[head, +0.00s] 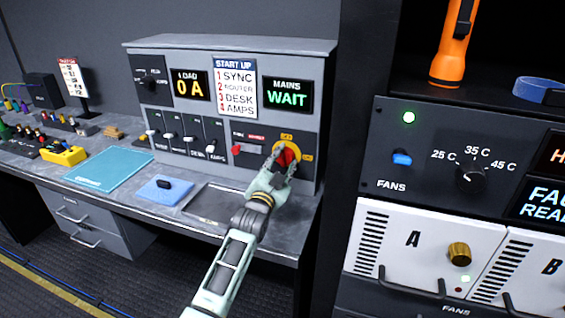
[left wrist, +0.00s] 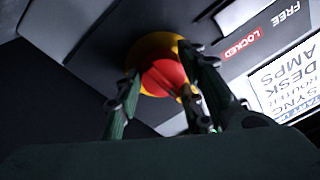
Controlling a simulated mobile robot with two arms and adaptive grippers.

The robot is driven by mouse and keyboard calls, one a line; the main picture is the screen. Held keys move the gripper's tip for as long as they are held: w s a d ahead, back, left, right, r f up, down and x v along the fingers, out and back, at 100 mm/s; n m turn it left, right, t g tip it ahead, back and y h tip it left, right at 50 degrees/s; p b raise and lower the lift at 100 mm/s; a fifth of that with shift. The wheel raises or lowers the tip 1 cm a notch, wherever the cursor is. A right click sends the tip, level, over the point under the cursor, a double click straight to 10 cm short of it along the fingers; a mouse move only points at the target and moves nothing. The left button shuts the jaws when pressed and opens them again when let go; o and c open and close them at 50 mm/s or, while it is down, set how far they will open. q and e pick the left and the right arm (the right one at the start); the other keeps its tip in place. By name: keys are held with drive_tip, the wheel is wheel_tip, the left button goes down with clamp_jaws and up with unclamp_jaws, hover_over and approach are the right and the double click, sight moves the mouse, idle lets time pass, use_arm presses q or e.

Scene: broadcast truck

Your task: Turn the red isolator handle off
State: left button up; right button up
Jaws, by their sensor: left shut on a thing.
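The red isolator handle (head: 287,156) sits on a yellow round plate (head: 291,143) at the lower right of the grey power panel (head: 222,115). In the left wrist view the red handle (left wrist: 164,78) is between my fingers, in front of the yellow plate (left wrist: 150,45). My left gripper (head: 280,168) is shut on the handle, and its fingers (left wrist: 160,90) hide part of it. The handle's exact angle is hard to tell. My right gripper is not in view.
A red slider (head: 237,150) is left of the handle, by a LOCKED label (left wrist: 242,47). The load display (head: 189,86) reads 0 A and the mains display (head: 287,95) WAIT. A rack (head: 440,160) stands close on the right.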

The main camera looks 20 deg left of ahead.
use_arm(q)
drive_tip(key=shift+d+f, duration=0.25)
drive_tip(key=shift+f, duration=0.15)
drive_tip(key=o, duration=1.1)
drive_tip(key=shift+r, duration=0.2)
drive_tip(key=shift+s+a, duration=0.1)
drive_tip(key=s+f, duration=0.1)
drive_tip(key=s, duration=1)
drive_tip(key=shift+s+f, duration=0.15)
drive_tip(key=shift+s, duration=0.2)
drive_tip(key=shift+a+f, duration=0.1)
